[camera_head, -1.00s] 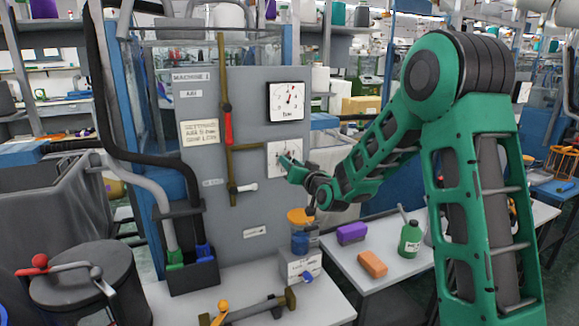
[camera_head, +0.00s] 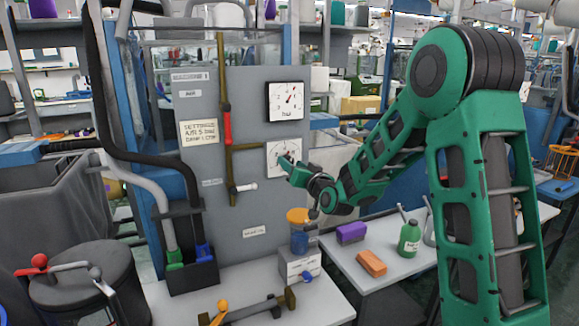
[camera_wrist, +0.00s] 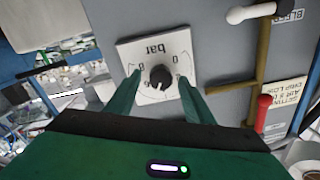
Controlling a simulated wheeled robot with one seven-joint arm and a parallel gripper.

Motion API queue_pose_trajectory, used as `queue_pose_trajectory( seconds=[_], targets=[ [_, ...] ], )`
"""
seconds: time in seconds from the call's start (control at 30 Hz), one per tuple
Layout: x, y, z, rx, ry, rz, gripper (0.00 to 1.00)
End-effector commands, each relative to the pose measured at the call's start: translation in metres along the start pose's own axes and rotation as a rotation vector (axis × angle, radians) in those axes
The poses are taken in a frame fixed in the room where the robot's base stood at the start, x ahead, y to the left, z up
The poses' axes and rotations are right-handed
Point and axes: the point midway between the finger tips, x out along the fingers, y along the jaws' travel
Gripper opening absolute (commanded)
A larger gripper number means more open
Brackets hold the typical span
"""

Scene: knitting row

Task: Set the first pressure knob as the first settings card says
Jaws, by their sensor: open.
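The pressure knob (camera_wrist: 160,78) is a black round knob on a white square dial plate (camera_wrist: 180,48) marked "bar". In the wrist view it sits between the two green fingers of my gripper (camera_wrist: 156,92), which are open with a gap on each side. In the head view my gripper (camera_head: 287,165) is in front of the same dial plate (camera_head: 271,150) and hides most of the knob. The settings card (camera_head: 198,132) is cream, on the grey panel marked "MACHINE 1"; its small handwriting seems to mention "AIR 5" bar.
Brown pipes with a red lever (camera_head: 228,127) and a white lever (camera_head: 245,188) run left of the dial. Below stands an orange-lidded blue jar (camera_head: 299,242). A side table holds a purple box (camera_head: 351,233), an orange block (camera_head: 371,263) and a green bottle (camera_head: 409,239).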

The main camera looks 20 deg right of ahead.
Motion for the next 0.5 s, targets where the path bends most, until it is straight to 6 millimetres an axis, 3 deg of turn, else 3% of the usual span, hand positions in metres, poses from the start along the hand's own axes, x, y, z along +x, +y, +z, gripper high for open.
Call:
queue_pose_trajectory(
  seconds=[0.3,0.5],
  targets=[
    [-0.060,0.002,0.001,0.002,-0.001,0.004,0.48],
    [-0.082,0.002,0.001,0.001,-0.001,0.004,0.48]
  ],
)
